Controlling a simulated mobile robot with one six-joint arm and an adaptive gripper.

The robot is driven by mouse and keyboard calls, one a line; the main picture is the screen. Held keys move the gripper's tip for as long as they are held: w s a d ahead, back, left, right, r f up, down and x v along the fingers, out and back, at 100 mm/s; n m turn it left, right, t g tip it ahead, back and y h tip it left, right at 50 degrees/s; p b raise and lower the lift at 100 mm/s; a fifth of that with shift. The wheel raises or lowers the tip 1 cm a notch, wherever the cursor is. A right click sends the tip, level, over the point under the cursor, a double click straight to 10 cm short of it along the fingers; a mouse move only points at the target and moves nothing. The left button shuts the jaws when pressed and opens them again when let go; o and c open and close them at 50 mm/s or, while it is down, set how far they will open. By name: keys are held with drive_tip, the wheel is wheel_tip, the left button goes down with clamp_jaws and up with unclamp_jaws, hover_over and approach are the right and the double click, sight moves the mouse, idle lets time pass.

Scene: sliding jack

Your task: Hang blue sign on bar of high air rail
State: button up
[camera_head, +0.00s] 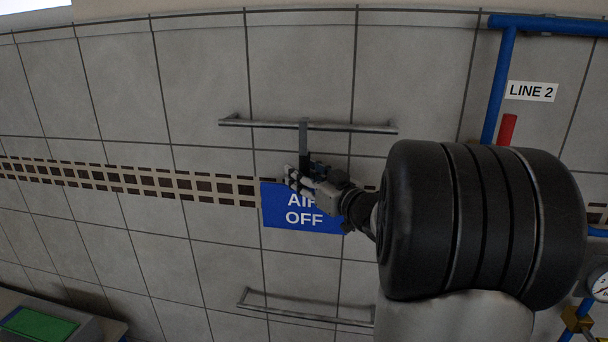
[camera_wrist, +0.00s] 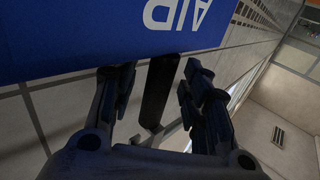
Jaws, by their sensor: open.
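The blue sign (camera_head: 280,215), lettered "AIR OFF", is upright against the tiled wall below the upper rail bar (camera_head: 350,127). A grey strap (camera_head: 303,138) runs up from the sign, and its top is at the bar and appears hooked over it. My gripper (camera_head: 298,178) is at the sign's top edge, in front of the strap's lower part, and covers some lettering. In the wrist view the blue sign (camera_wrist: 80,30) fills the top. My open fingers (camera_wrist: 158,85) stand on either side of the dark stem (camera_wrist: 157,95), with gaps visible.
A lower rail bar (camera_head: 300,316) is on the wall below the sign. Blue pipes (camera_head: 498,85), a "LINE 2" label (camera_head: 531,91), a red handle (camera_head: 507,129) and a gauge (camera_head: 600,287) are at right. A green-topped panel (camera_head: 40,324) is at lower left.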

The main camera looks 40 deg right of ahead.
drive_tip(key=s, duration=1.1)
drive_tip(key=shift+s+a, duration=0.35)
drive_tip(key=shift+s, duration=0.05)
